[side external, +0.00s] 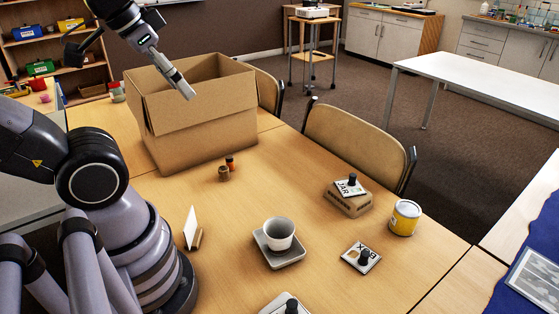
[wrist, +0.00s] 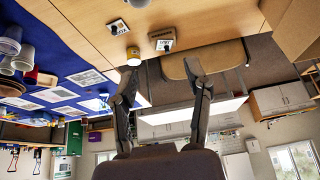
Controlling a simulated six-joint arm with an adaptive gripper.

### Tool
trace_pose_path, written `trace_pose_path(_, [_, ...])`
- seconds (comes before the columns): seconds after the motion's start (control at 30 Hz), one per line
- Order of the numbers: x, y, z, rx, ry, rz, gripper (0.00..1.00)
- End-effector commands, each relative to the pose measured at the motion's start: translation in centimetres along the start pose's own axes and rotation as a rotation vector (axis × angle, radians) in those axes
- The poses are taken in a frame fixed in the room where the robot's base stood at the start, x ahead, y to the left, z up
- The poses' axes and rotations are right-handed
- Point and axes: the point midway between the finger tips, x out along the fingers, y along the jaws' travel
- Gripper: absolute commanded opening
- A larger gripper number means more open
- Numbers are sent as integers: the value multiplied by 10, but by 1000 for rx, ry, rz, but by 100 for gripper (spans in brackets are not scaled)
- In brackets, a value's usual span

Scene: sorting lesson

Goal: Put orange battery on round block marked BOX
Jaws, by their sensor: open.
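A small orange-and-dark cylinder (side external: 230,163), likely the orange battery, stands on the table in front of the cardboard box, beside a brown cylinder (side external: 223,173). The BOX marker (side external: 350,256) is a flat square white tile with a black round knob, lying at the table's front right; no separate round block marked BOX shows. The tile also shows in the wrist view (wrist: 117,27). My gripper (side external: 188,93) is high over the cardboard box, well away from both. In the wrist view its fingers (wrist: 162,66) are spread with nothing between them.
The open cardboard box (side external: 200,130) stands at the back left. A grey cup (side external: 280,232) on a square dish, a JAR tile (side external: 345,188) on a small carton (side external: 347,204), a yellow can (side external: 404,218) and a white card (side external: 190,226) stand around.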

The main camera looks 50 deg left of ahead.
Motion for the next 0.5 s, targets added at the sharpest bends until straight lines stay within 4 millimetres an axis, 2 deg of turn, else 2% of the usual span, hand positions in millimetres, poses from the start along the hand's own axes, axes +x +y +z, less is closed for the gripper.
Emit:
trace_pose_path(0.37, [0, 0, 0, 0, 1, -1, 59])
trace_pose_path(0.5, [10, -5, -14, -14, 9, -16, 59])
